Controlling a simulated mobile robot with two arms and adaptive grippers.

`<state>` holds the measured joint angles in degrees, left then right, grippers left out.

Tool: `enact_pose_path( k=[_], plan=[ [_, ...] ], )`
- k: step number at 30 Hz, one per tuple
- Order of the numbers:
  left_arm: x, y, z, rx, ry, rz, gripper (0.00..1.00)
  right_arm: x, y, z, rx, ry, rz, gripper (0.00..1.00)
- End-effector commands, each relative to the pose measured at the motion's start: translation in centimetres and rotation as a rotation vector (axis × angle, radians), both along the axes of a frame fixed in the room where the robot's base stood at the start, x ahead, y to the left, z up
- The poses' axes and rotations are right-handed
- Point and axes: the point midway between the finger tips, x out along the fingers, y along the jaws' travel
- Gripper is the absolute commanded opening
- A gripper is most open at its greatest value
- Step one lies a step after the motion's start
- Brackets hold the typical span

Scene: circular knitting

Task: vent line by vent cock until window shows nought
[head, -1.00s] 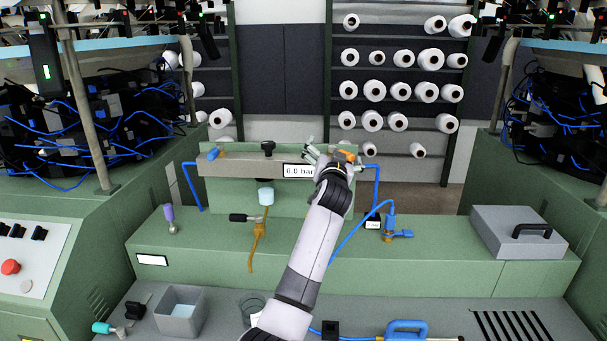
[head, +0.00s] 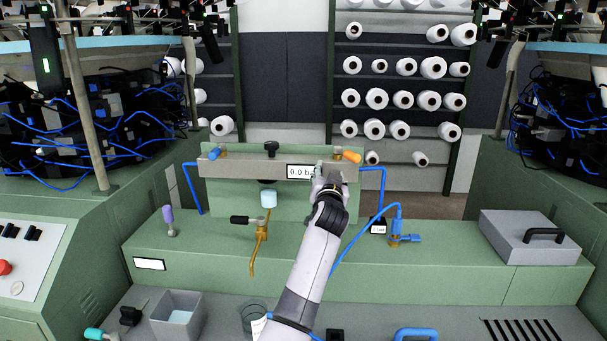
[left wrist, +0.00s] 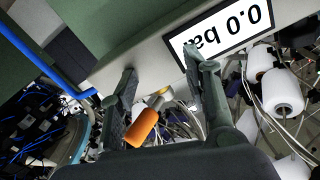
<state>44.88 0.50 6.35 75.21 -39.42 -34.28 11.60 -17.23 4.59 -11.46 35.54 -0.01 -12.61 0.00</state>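A pale manifold bar (head: 240,168) carries a white display (head: 298,172) reading 0.0 with its unit partly covered by my gripper; the left wrist view shows the display (left wrist: 222,36) upside down as 0.0 bar. An orange-handled cock (head: 350,155) sits at the bar's right end, a blue-handled one (head: 214,153) at its left end. Which is the vent cock is not labelled. My left gripper (head: 326,172) is in front of the bar, just left of the orange handle. In the left wrist view its fingers (left wrist: 160,62) are apart, with the orange handle (left wrist: 142,128) visible between them, apparently not gripped.
A blue fitting (head: 397,230) with a hose stands right. A grey box (head: 535,238) sits far right, a grey bin (head: 178,318) lower left.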

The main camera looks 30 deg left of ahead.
Motion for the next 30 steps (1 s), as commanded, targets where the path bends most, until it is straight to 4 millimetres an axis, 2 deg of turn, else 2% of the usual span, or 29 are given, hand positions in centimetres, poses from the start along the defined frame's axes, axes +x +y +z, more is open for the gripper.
enact_pose_path(
  k=[6,21,30],
  plan=[
    [-0.4,-0.2,0.6,0.001,-0.011,-0.002,0.39,-0.1,0.0,0.4,0.000,0.001,0.000,0.40],
    [-4.8,-2.4,0.4,-0.001,-0.007,-0.003,0.39,0.0,0.0,2.5,0.000,0.001,0.000,0.40],
    [-5.4,-2.7,0.2,0.001,-0.007,-0.002,0.39,0.0,0.0,2.6,0.000,0.000,0.000,0.40]
  ],
)
